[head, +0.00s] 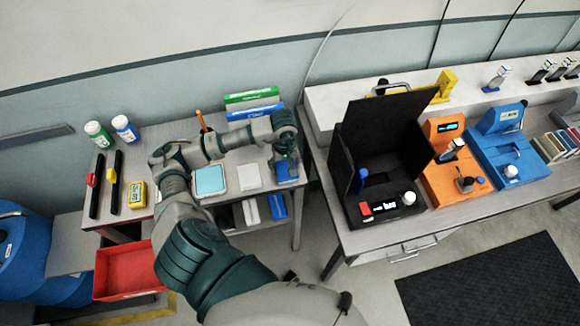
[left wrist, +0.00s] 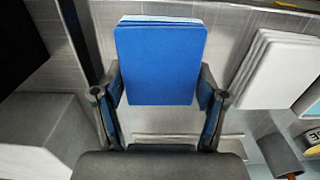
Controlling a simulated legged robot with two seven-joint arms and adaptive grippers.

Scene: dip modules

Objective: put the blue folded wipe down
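The blue folded wipe (head: 287,171) is at the right end of the left-hand table, beside a white folded wipe (head: 248,177). In the left wrist view the blue wipe (left wrist: 160,65) lies between the two fingers of my left gripper (left wrist: 160,88), its layered edge at the far side. The fingertips touch its left and right sides. In the head view my left gripper (head: 286,150) is right above it and hides part of it. I cannot tell whether the wipe touches the tabletop. My right gripper is not in view.
A light blue pad (head: 210,181) lies left of the white wipe. Green and blue boxes (head: 252,98) stand behind. A black open case (head: 385,165) stands on the table across a gap to the right. A red bin (head: 125,272) is below at the left.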

